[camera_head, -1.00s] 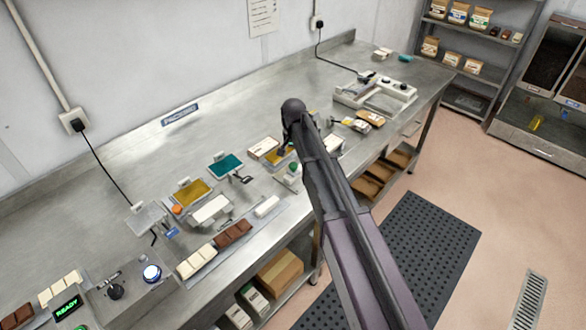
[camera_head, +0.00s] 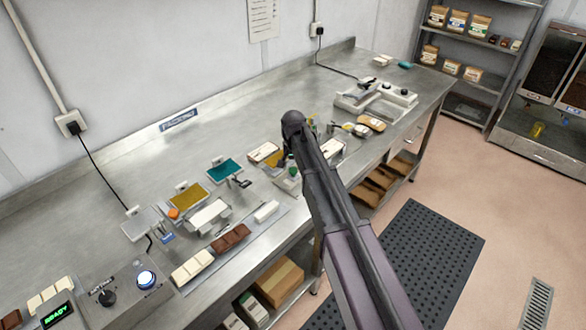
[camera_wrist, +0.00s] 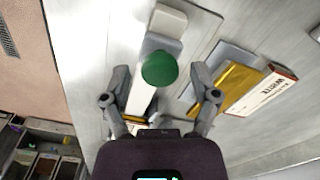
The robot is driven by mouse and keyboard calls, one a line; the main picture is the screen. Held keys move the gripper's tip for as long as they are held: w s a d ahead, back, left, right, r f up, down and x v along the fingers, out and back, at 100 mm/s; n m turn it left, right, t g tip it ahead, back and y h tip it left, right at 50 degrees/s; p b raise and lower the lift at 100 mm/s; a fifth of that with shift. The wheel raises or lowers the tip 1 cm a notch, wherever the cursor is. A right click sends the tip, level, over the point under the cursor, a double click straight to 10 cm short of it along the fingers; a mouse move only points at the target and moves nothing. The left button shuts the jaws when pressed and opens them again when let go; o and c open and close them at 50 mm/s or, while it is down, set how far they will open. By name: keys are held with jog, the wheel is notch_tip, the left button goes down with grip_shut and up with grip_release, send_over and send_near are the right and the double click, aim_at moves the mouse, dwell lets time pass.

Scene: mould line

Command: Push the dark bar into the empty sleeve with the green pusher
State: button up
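The green pusher's round knob (camera_wrist: 159,68) shows between my fingers in the wrist view, above a pale block. In the head view the green knob (camera_head: 293,171) is partly hidden by my arm. My gripper (camera_wrist: 160,92) is open, one finger on each side of the pusher, with a visible gap to the knob. A dark brown segmented bar (camera_head: 230,237) lies near the table's front edge, left of my arm. A gold wrapper (camera_wrist: 238,80) and a white box marked WHITE (camera_wrist: 263,94) lie right of my gripper. I cannot tell which item is the empty sleeve.
Cream bars (camera_head: 192,266) lie beside the dark bar. Gold (camera_head: 187,197) and teal (camera_head: 223,170) sheets lie behind a white block (camera_head: 208,216). A control box with a READY display (camera_head: 57,314) stands at front left.

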grip_shut()
jog(key=shift+s+a, duration=0.5)
jog(key=shift+s, duration=0.15)
jog(key=shift+s+a, duration=0.45)
jog(key=shift+s, duration=0.2)
jog(key=shift+o, duration=1.4)
grip_release()
jog(key=shift+a, duration=0.1)
jog(key=shift+w, duration=0.2)
